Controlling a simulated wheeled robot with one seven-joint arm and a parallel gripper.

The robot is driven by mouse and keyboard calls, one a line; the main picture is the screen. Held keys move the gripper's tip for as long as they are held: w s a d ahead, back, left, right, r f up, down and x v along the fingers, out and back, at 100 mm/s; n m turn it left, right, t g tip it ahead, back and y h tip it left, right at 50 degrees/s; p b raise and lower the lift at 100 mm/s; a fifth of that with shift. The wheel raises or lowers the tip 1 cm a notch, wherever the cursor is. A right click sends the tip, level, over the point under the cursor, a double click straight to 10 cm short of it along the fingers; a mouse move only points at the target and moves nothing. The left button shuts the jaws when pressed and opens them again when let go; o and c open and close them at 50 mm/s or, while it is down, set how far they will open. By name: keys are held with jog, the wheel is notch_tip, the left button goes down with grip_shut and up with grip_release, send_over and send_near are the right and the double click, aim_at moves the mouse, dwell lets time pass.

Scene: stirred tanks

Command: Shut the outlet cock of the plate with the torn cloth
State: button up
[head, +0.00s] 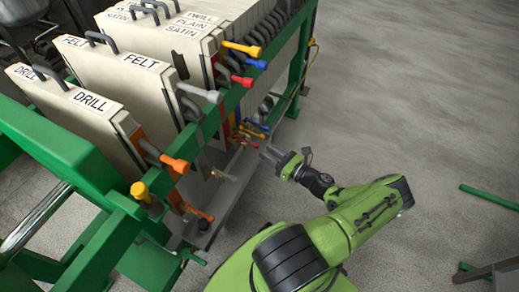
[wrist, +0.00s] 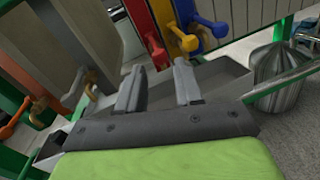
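A filter press holds upright plates with labels such as DRILL (head: 92,103), FELT (head: 141,62) and SATIN (head: 182,29). Coloured outlet cocks stick out low on its near side: orange (head: 200,215), grey (head: 224,175), red (head: 247,143) and blue (head: 258,127). In the wrist view the red cock (wrist: 157,50), yellow cock (wrist: 186,40) and blue cock (wrist: 211,25) are ahead of the fingers. An orange cock (wrist: 40,106) is at left.
A ribbed metal bucket (wrist: 278,75) stands at right in the wrist view.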

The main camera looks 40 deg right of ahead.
aim_at(247, 142)
jog(key=w, duration=0.4)
jog(key=shift+w+a+b, duration=0.25)
jog(key=shift+a+b, duration=0.05)
jog(key=shift+a, duration=0.05)
grip_shut()
